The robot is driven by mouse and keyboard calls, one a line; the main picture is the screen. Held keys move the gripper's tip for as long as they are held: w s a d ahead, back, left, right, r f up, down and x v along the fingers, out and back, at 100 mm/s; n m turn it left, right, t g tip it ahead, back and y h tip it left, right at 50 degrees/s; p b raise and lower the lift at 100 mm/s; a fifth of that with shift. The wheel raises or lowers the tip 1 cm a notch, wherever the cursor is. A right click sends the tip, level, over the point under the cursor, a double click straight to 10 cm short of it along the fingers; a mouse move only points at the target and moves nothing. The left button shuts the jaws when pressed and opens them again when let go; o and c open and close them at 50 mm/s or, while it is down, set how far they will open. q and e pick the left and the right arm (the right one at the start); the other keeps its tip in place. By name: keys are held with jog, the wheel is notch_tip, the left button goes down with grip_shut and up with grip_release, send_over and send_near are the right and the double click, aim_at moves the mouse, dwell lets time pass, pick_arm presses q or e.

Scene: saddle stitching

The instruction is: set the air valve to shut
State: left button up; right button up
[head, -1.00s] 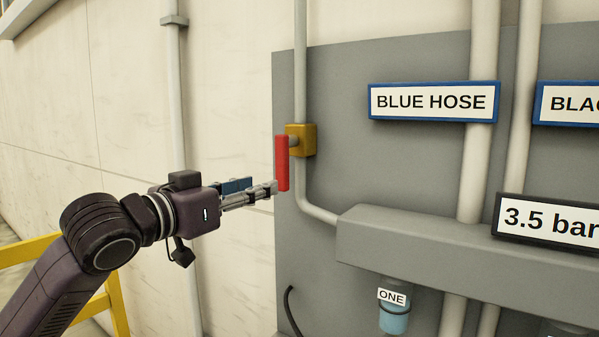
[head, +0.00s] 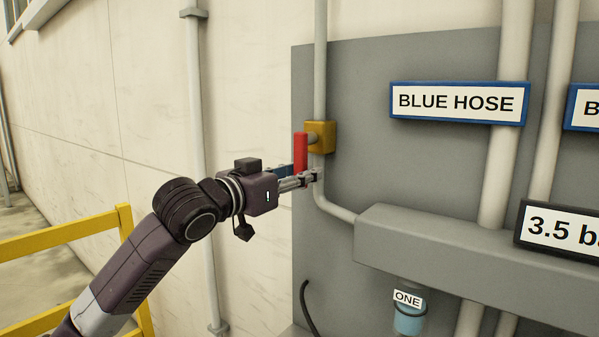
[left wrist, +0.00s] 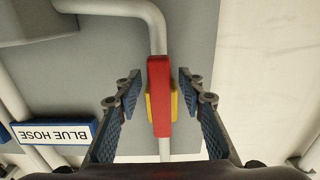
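The air valve has a yellow body (head: 321,136) on a vertical grey pipe and a red handle (head: 301,152) that hangs straight down, in line with the pipe. My left gripper (head: 300,175) is at the handle's lower part. In the left wrist view the red handle (left wrist: 160,98) stands between the two blue-padded fingers of the left gripper (left wrist: 159,90). The fingers are open, with a gap on each side of the handle. The yellow body (left wrist: 174,104) is partly hidden behind the handle. My right gripper is not in view.
A grey panel (head: 370,170) backs the valve, with a "BLUE HOSE" sign (head: 458,103) to the right. A grey box (head: 450,240) juts out below right, with a canister labelled "ONE" (head: 408,310) under it. A yellow railing (head: 60,237) stands at left.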

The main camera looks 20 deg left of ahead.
pick_arm(q)
jog(key=c, duration=0.9)
grip_shut()
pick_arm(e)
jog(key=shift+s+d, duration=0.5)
